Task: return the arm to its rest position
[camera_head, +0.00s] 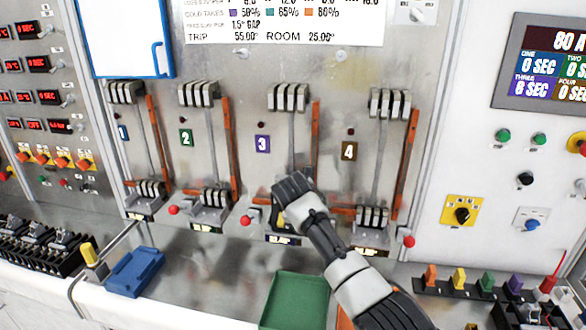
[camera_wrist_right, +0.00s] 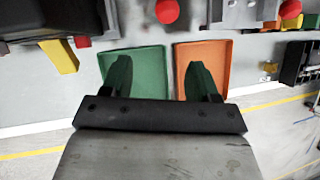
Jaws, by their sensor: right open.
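My right arm comes in from the lower right in the head view. Its gripper (camera_head: 291,192) is in front of the lower part of breaker station 3 (camera_head: 289,98), partly hiding it. In the right wrist view the two dark fingers of the right gripper (camera_wrist_right: 159,75) are spread apart with nothing between them. A green tray (camera_wrist_right: 136,62) and an orange tray (camera_wrist_right: 216,60) show behind the fingers. The green tray also shows below the arm in the head view (camera_head: 296,300). My left gripper is out of view.
Stations 1, 2 and 4 (camera_head: 388,103) stand beside station 3, with red-knobbed levers (camera_head: 408,242) jutting out below. A blue tray (camera_head: 134,272) lies on the left counter. A rack of coloured pieces (camera_head: 459,280) stands at right. A wall display (camera_head: 548,63) is upper right.

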